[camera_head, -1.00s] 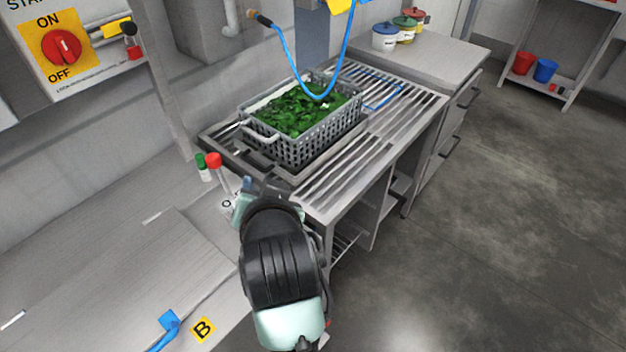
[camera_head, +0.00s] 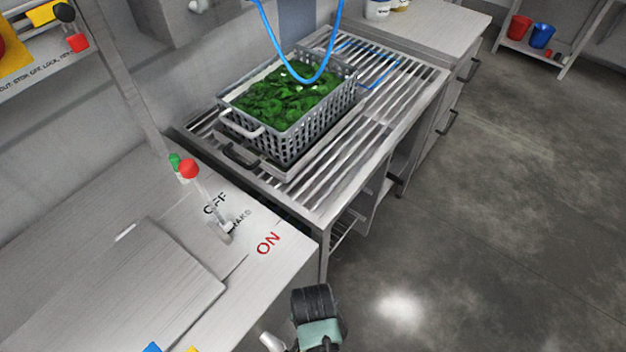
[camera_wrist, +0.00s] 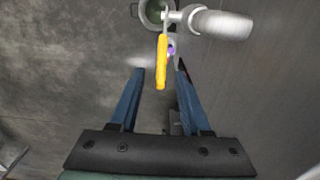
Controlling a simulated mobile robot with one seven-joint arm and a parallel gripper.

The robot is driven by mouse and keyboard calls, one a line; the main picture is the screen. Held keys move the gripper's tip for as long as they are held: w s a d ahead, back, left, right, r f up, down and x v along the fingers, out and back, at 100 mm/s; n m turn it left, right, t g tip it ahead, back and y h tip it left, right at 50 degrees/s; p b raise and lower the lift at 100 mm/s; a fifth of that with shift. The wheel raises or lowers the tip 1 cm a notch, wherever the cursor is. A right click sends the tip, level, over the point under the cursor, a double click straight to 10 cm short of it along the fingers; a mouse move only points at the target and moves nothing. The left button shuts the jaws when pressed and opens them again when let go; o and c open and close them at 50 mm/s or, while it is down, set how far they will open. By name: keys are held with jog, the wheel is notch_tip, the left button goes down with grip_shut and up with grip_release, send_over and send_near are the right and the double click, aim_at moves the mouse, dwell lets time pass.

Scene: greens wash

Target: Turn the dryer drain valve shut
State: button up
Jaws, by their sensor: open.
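A yellow lever handle (camera_wrist: 162,62), which looks like the drain valve's, shows in the wrist view near a pale grey pipe (camera_wrist: 222,24). In that picture the lever lies roughly across the pipe. My gripper (camera_wrist: 160,74) is open, with its two blue fingers apart. The lever's lower part appears between the fingertips, with no clear contact on either side. I cannot tell how deep it sits between them. In the head view, only part of my arm shows at the bottom edge; the valve and my fingers are not visible there.
A round, dark green-grey opening (camera_wrist: 153,12) lies by the pipe's end. In the head view, a grey basket (camera_head: 303,140) of greens stands on a slatted counter (camera_head: 340,185). A red-knobbed lever (camera_head: 189,170) rises from the dryer top (camera_head: 265,275). Open floor (camera_head: 500,230) lies right.

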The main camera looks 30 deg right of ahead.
jog(key=shift+w+f+b, duration=0.1)
jog(key=shift+f+b, duration=0.2)
jog(key=shift+f, duration=1.85)
jog(key=shift+c, duration=0.3)
grip_shut()
